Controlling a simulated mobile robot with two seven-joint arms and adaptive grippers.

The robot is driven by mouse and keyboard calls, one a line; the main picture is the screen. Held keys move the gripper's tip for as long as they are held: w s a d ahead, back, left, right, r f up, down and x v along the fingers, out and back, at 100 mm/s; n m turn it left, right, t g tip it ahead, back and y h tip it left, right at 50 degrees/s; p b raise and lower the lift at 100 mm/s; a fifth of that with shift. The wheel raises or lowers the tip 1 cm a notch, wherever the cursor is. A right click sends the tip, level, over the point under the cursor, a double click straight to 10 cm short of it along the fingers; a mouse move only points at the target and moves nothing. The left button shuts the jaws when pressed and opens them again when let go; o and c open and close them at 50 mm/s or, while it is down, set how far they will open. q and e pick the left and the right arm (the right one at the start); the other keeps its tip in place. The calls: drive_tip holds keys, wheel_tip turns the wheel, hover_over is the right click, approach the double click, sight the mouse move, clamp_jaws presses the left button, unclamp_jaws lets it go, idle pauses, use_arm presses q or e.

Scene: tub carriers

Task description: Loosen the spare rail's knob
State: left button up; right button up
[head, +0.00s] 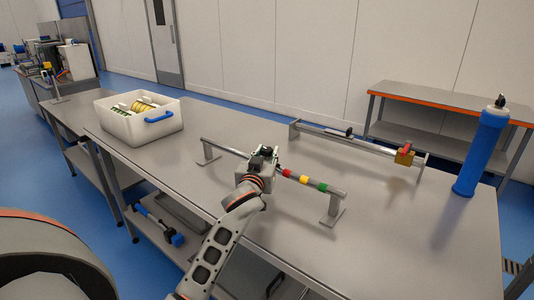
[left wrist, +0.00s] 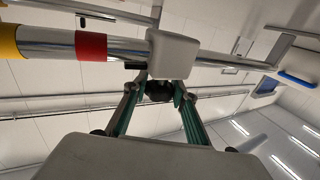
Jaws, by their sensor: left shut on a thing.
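The near rail (head: 225,148) is a metal bar on two posts with red, yellow and green bands. In the left wrist view, the bar (left wrist: 120,47) passes through a pale grey block (left wrist: 172,52). A black round knob (left wrist: 159,91) sits against the block, between my fingertips. My left gripper (head: 262,158) is at this rail, left of the bands; in the left wrist view its green-sided fingers (left wrist: 158,88) are shut on the knob. The head view hides the knob behind my gripper. My right gripper is in neither view.
A second rail (head: 375,146) with a red and yellow block (head: 404,155) stands behind. A white tub (head: 146,127) with a blue handle is at the back left. A tall blue cylinder (head: 480,155) stands at the right end. The table (head: 400,240) is clear in front at right.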

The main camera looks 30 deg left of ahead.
sight(266, 156)
use_arm(q)
drive_tip(key=shift+f+n+g+y+b, duration=0.2)
drive_tip(key=shift+n+g+y+b, duration=0.25)
drive_tip(key=shift+n+y, duration=0.4)
drive_tip(key=shift+r+y, duration=0.1)
drive_tip(key=shift+y, duration=0.15)
drive_tip(key=o, duration=1.1)
drive_tip(key=shift+v, duration=3.75)
drive_tip(key=shift+r, duration=0.1)
